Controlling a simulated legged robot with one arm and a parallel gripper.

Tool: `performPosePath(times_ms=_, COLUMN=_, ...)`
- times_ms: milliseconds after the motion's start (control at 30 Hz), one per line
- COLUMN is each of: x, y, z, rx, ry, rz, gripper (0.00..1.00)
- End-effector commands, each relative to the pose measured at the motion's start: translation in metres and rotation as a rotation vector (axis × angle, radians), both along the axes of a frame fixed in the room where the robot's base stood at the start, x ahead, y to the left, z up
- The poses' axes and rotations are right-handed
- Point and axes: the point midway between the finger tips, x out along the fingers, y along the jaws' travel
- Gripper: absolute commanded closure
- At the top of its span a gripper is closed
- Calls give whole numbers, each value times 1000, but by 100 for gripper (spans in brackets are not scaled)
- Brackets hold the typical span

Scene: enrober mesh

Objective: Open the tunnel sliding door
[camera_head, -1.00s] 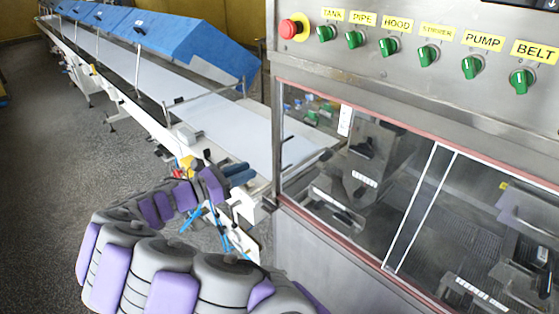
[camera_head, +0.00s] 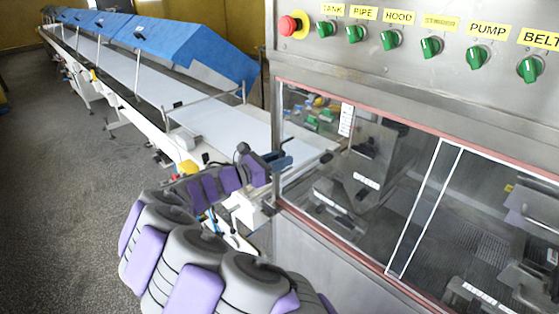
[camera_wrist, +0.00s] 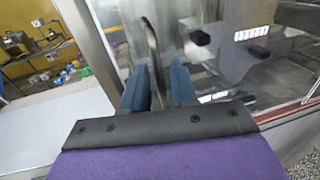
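The tunnel sliding door (camera_head: 385,215) is a clear panel in a steel cabinet front, and machine parts show behind it. White upright edges stand where its panels overlap. My gripper (camera_head: 281,162) is at the door's left edge. In the wrist view, my gripper (camera_wrist: 158,84) has two blue fingers spread apart and is open. A thin curved metal handle (camera_wrist: 152,45) stands between the fingers, with gaps visible on both sides. I cannot tell whether either finger touches it. In the head view the handle is hard to make out behind my gripper.
A control panel with green knobs (camera_head: 390,40) and a red button (camera_head: 289,26) is above the door. A long white conveyor (camera_head: 215,125) under blue covers (camera_head: 190,45) runs to the back left. Open grey floor (camera_head: 60,180) lies left.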

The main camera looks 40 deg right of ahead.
Motion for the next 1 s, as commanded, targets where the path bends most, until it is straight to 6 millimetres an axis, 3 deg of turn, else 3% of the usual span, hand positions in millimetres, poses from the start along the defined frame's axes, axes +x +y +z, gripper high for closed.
performPosePath(times_ms=67, x=0, y=0, z=0, rx=0, ry=0, rz=0, gripper=73)
performPosePath(times_ms=333, x=0, y=0, z=0, rx=0, ry=0, rz=0, gripper=99)
performPosePath(times_ms=1000, x=4, y=1, z=1, rx=1, ry=2, rz=2, gripper=100)
